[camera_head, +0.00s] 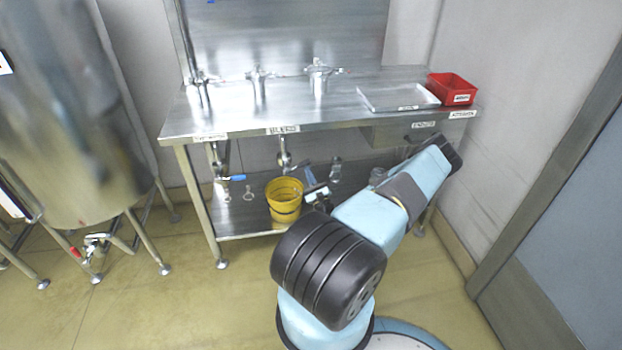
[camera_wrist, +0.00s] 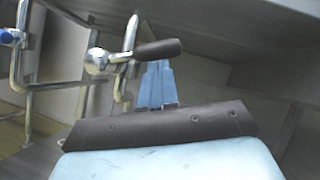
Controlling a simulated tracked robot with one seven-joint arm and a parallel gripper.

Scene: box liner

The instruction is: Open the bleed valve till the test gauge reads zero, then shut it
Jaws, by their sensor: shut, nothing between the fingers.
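My gripper (camera_wrist: 156,68) is under the bench with its blue fingers shut and empty; in the head view it shows small (camera_head: 309,174), right of the yellow bucket. In the wrist view a chrome valve (camera_wrist: 97,61) with a black handle (camera_wrist: 158,48) lies just beyond the fingertips; I cannot tell whether they touch it. A blue-handled valve (camera_wrist: 8,37) shows at the left edge there, and its blue handle (camera_head: 237,178) also shows under the bench in the head view. I cannot make out the test gauge or any reading, nor which valve is the bleed valve.
The steel bench (camera_head: 350,122) carries several fittings, a metal tray (camera_head: 398,97) and a red bin (camera_head: 452,88). A yellow bucket (camera_head: 285,200) stands on the lower shelf (camera_head: 240,215). Bench legs and pipes crowd my gripper. A steel tank (camera_head: 70,120) stands left; the floor between is clear.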

